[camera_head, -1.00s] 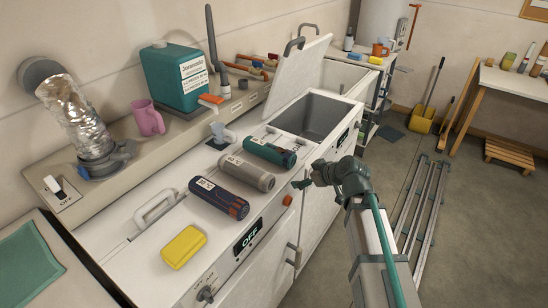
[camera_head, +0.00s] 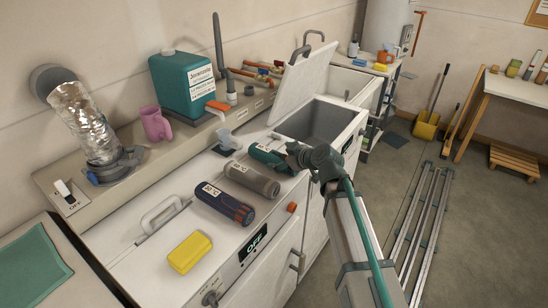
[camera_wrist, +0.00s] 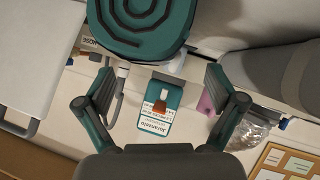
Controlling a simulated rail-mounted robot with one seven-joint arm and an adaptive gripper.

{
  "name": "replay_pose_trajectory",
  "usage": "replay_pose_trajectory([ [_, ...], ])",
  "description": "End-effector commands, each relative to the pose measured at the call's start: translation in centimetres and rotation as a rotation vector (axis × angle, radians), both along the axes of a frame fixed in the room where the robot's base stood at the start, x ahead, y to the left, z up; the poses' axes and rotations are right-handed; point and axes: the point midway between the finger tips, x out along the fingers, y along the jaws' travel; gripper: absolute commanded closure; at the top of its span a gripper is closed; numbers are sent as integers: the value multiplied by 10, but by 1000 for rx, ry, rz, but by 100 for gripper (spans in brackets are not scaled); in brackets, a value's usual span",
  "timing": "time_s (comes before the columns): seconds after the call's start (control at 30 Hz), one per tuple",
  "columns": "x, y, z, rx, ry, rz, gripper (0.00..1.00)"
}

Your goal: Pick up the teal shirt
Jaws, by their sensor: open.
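The teal shirt (camera_head: 268,156) is a rolled teal bundle lying on the white machine top, at the far end of a row of rolls. In the wrist view its spiral-marked end (camera_wrist: 140,18) fills the top middle, off the fingertips. My gripper (camera_head: 298,156) is at the right end of the teal roll in the head view and covers part of it. In the wrist view my gripper (camera_wrist: 160,78) has its two fingers spread wide with nothing between them. Whether a finger touches the roll, I cannot tell.
A grey roll (camera_head: 251,179) lies close beside the teal one, then a navy roll (camera_head: 222,203). A yellow block (camera_head: 190,252) is nearer. An open basin (camera_head: 322,122) is beyond. A teal jug (camera_head: 186,86) and pink mug (camera_head: 155,124) stand on the back ledge.

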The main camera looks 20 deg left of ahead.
Motion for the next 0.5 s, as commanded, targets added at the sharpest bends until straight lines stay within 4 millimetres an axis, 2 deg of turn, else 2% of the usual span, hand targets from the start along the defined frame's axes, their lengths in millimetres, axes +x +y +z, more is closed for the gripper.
replay_pose_trajectory([
  [0.17, 6, 9, -4, -1, 1, 0, 6],
  [0.5, 23, 38, -24, 0, 0, 0, 6],
])
